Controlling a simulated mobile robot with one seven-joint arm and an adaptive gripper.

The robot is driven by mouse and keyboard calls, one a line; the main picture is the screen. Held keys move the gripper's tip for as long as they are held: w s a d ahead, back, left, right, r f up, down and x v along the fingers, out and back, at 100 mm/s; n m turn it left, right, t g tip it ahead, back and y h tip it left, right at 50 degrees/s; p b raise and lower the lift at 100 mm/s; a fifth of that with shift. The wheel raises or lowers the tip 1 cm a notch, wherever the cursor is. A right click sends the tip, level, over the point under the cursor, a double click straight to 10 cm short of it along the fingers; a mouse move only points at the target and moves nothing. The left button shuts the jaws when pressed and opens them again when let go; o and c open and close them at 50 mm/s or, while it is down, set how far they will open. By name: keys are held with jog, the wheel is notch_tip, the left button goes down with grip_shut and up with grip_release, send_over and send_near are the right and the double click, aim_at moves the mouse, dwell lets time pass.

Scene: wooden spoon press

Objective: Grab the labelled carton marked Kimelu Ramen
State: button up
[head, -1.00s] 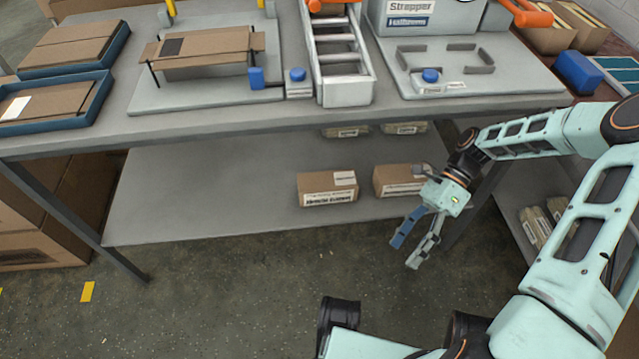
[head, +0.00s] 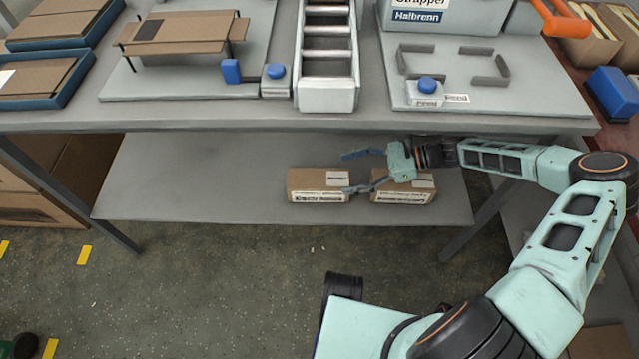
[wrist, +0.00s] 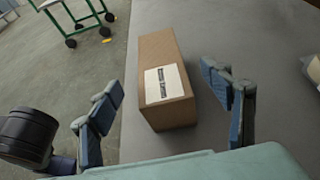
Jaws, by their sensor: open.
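Two brown cartons with white labels stand side by side on the lower shelf in the head view, a left carton (head: 306,178) and a right carton (head: 422,196). Their print is too small to read surely, so I cannot tell which is Kimelu Ramen. My gripper (head: 348,172) is open, pointing left, its fingers reaching toward the left carton and its body partly covering the right carton. In the wrist view one carton (wrist: 160,50) with a white label lies ahead between the open fingers of my gripper (wrist: 163,80), with gaps on both sides. Its label is unreadable there.
The lower shelf (head: 190,180) is bare left of the cartons. The tabletop (head: 200,120) overhangs it, holding fixtures and a ladder-like chute (head: 328,60). A table leg (head: 478,222) stands at right. A pale package (wrist: 306,132) shows at the wrist view's right edge.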

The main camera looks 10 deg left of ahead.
aim_at(321, 178)
jog(key=b+x, duration=0.2)
jog(key=x, duration=0.7)
jog(key=shift+c, duration=0.2)
jog(key=c, duration=1.4)
jog(key=shift+c, duration=0.2)
